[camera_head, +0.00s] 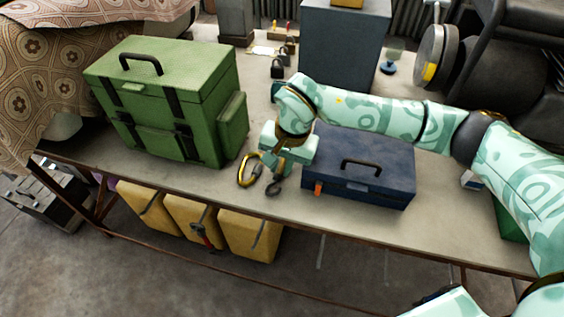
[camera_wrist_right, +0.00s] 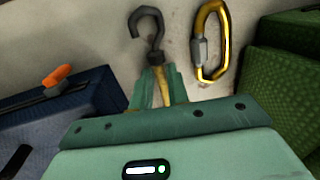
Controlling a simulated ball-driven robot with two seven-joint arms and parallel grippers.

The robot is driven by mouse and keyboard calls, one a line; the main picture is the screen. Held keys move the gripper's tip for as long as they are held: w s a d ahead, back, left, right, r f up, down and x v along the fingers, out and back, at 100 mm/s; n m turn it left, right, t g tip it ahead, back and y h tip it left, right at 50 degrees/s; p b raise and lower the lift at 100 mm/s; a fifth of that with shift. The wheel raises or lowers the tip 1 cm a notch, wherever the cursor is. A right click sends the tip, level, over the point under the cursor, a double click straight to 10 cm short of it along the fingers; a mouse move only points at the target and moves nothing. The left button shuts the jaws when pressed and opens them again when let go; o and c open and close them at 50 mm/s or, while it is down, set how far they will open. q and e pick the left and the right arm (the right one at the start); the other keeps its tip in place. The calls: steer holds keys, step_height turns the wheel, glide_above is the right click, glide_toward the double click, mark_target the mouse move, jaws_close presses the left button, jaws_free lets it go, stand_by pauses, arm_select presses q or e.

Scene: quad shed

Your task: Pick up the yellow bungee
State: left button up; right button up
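A dark metal hook (camera_head: 273,186) lies on the workbench just below my right gripper (camera_head: 279,172) in the head view. In the right wrist view the hook (camera_wrist_right: 148,28) lies past the fingertips of my right gripper (camera_wrist_right: 160,68), its dark shank reaching between them. A thin yellow strip (camera_wrist_right: 164,88), which looks like the bungee's cord, shows between the fingers; most of it is hidden by the gripper. The fingers are close together, but whether they clamp the cord is not clear. My left gripper is not in view.
A yellow carabiner (camera_head: 247,170) lies left of the hook. A green case (camera_head: 165,100) stands farther left, and a blue toolbox (camera_head: 358,170) stands close on the right. Padlocks (camera_head: 278,66) and a grey box (camera_head: 342,45) are behind. The bench's front strip is clear.

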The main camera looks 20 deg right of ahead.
jaws_close()
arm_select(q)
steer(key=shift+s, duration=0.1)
